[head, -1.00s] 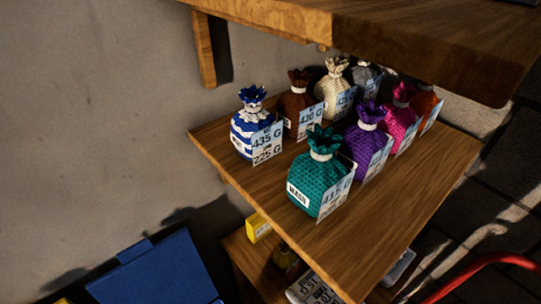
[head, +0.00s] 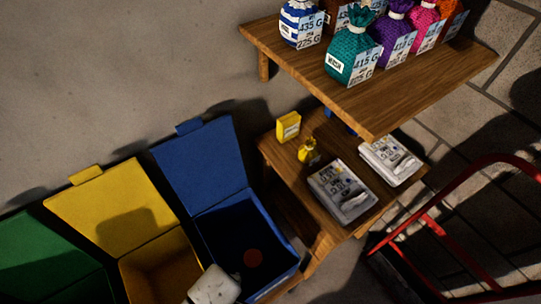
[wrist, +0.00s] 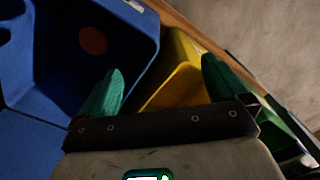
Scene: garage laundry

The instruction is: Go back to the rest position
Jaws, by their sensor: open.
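My gripper (wrist: 160,66) shows in the wrist view with its two green fingers wide apart and nothing between them. It is above the bins, with the blue bin (wrist: 140,22) on the left of that view and the yellow bin (wrist: 183,75) between and beyond the fingers. A round reddish-brown thing (wrist: 92,40) lies inside the blue bin, apart from the fingers. In the head view, a pale part of my arm shows at the bottom edge, in front of the yellow and blue bins; the fingers are not visible there.
The head view shows open-lidded blue (head: 205,165), yellow (head: 120,210) and green (head: 45,255) bins along the wall. Right of them is a wooden shelf (head: 390,105) with several labelled cloth bags, above a lower shelf with packages (head: 342,190). A red metal frame (head: 430,225) stands at right.

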